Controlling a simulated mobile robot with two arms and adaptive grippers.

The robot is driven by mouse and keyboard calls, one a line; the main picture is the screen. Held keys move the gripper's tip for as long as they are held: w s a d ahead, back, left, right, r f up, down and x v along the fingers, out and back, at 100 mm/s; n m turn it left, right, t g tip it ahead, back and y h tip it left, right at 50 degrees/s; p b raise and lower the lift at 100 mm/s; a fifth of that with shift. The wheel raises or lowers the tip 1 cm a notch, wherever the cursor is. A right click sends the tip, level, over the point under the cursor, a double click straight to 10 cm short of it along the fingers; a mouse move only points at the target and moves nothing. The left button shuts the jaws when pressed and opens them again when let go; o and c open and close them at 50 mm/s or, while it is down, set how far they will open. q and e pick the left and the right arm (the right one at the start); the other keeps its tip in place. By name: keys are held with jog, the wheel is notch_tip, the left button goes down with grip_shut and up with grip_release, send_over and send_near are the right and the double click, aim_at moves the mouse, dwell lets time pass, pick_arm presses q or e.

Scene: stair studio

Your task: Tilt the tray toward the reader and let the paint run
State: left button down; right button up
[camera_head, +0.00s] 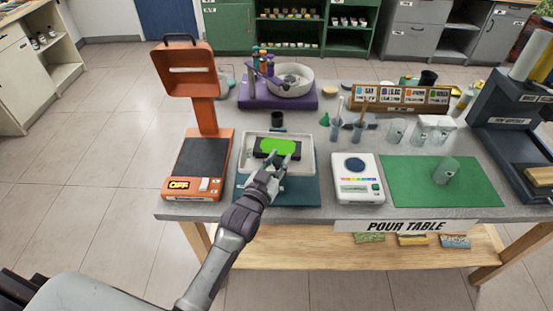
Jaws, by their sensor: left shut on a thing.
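A pale grey-white tray (248,153) rests over a dark blue mat (304,190) near the front of the table and looks about level. Bright green paint (278,146) lies as a patch on a dark area inside it. My left gripper (277,165) reaches in from the front. Its fingers are closed at the tray's near side, and they hide part of that rim. A white reader (357,187) with a dark round window and a colour strip stands just right of the tray. My right gripper is not in view.
An orange scale (203,160) with a tall head stands close on the left. A purple stand (278,100) with a bowl is behind. Clear cups (397,130) stand back right. A green mat (405,185) holds one cup (447,171). A dark rack (515,125) closes the right end.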

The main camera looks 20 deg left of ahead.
pick_arm(q)
jog(key=shift+w+d+r+m+p, duration=0.1)
jog(key=shift+d+r+m+p, duration=0.1)
jog(key=shift+d+m+p, duration=0.25)
jog(key=shift+w+d+f+m+g, duration=0.15)
jog(key=shift+d+f+m+g, duration=0.15)
jog(key=shift+d+m+g, duration=0.15)
jog(key=c, duration=0.9)
grip_release()
jog(key=shift+a, duration=0.1)
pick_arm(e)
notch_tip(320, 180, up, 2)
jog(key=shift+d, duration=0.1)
pick_arm(q)
jog(key=s+a+r, duration=0.1)
jog(key=s, duration=1.1)
jog(key=shift+a, duration=0.1)
